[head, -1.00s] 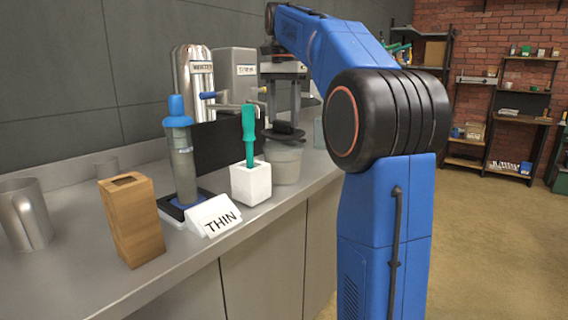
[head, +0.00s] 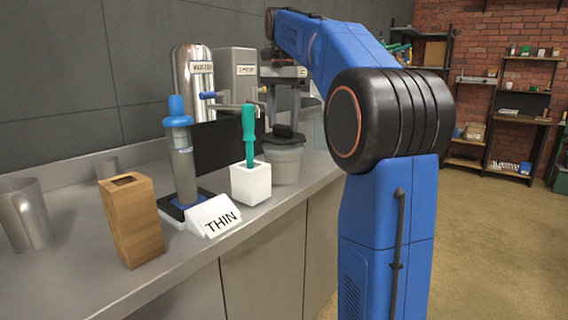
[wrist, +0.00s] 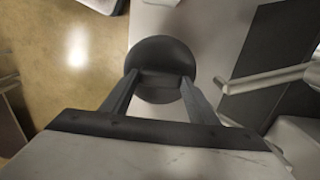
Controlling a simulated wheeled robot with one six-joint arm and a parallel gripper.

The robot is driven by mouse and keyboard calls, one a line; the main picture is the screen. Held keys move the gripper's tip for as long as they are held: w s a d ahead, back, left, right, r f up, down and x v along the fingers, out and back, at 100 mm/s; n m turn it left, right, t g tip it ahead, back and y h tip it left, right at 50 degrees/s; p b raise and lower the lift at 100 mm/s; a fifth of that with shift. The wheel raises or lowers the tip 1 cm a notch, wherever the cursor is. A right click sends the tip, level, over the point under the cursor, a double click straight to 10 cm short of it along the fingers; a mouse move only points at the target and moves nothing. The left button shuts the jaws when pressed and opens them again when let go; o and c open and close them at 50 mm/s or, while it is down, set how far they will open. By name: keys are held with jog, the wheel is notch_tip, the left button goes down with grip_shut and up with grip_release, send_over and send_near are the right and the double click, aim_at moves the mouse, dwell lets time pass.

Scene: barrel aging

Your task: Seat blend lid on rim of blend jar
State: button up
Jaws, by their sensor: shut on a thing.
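The blend lid (head: 284,135) is dark and round, at the top of the grey blend jar (head: 284,164) in the head view. My gripper (head: 284,118) points down over the jar. In the wrist view the gripper (wrist: 158,82) has its fingers on both sides of the lid's raised grip and is shut on it. Whether the lid is fully seated all round the rim cannot be told.
A white block (head: 250,183) with a green-handled tool (head: 248,130) stands just left of the jar. A THIN sign (head: 213,215), a capped cylinder (head: 181,150) and a wooden block (head: 132,220) are further left. The counter's front edge is close to the jar.

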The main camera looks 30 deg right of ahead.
jog(key=shift+f, duration=1.1)
dwell(2.0)
jog(key=o, duration=1)
jog(key=shift+r, duration=1.75)
jog(key=o, duration=0.6)
jog(key=shift+c, duration=0.7)
jog(key=c, duration=0.4)
jog(key=shift+c, duration=0.2)
